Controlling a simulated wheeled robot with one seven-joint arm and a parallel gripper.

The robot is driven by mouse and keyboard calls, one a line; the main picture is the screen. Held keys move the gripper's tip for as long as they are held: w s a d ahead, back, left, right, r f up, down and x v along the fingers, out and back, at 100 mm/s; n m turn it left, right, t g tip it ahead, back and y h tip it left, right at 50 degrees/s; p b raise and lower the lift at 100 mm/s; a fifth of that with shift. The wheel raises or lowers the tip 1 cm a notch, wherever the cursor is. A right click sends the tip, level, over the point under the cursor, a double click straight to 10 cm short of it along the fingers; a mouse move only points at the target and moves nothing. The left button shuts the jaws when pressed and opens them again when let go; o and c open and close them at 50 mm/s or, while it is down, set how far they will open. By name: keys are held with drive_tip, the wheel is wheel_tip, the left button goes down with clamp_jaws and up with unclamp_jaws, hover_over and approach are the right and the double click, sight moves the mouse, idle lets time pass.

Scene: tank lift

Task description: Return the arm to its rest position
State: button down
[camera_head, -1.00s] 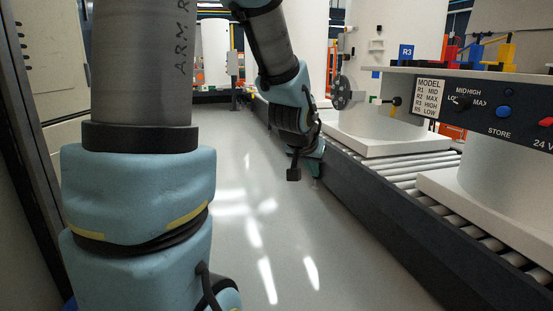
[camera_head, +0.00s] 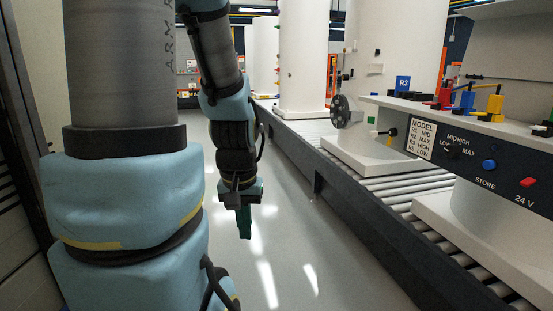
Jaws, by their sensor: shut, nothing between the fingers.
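My gripper (camera_head: 243,222) hangs at the end of my blue and grey arm, left of the picture's middle. It points down over the grey floor, clear of the conveyor on its right. Its green fingers are together and nothing shows between them. My arm's large near links fill the left side of the view, and the wrist hangs just right of them.
A roller conveyor (camera_head: 385,183) with a dark side rail runs along the right. White tanks (camera_head: 302,65) stand on it. A control panel (camera_head: 480,160) with a model list, knobs and coloured buttons is at the near right. The floor (camera_head: 320,245) between arm and conveyor is clear.

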wheel_tip(320, 180, up, 13)
drive_tip(key=p, duration=1)
drive_tip(key=shift+r+p, duration=0.15)
drive_tip(key=shift+p, duration=0.25)
